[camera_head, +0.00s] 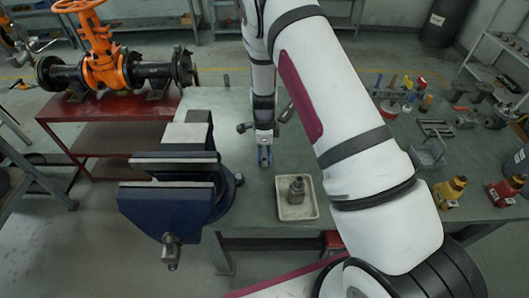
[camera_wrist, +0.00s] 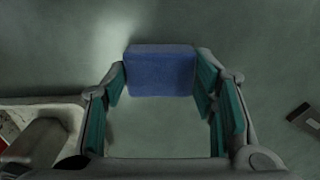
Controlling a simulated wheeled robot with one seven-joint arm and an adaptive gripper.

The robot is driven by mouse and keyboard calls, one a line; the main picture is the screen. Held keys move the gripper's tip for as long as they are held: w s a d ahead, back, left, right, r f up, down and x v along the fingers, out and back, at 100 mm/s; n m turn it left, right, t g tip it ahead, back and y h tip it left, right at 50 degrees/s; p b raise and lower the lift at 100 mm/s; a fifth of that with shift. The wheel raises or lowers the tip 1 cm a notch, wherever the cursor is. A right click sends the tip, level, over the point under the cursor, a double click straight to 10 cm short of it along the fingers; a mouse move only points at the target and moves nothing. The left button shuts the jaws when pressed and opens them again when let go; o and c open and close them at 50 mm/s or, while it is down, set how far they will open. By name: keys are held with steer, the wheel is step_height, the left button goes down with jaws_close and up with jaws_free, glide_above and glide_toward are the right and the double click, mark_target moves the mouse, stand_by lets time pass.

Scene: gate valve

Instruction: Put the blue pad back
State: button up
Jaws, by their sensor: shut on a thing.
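The blue pad (camera_wrist: 160,71) is a small block held between the fingertips of my gripper (camera_wrist: 160,82) in the wrist view. The teal finger faces touch its left and right sides. In the head view, my gripper (camera_head: 264,153) points down over the grey bench, and the blue pad (camera_head: 264,160) shows small at its tips. Whether the pad touches the bench top cannot be told. A large blue bench vise (camera_head: 165,203) stands to the left of my gripper.
A pale tray (camera_head: 311,212) with a metal part (camera_head: 296,189) lies just below-right of my gripper; its rim (camera_wrist: 70,113) shows at left in the wrist view. An orange gate valve (camera_head: 103,62) sits on a red table. Tools crowd the bench's right side.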

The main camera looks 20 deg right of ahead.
steer(key=shift+f, duration=0.15)
steer(key=o, duration=1.1)
steer(key=shift+o, duration=0.2)
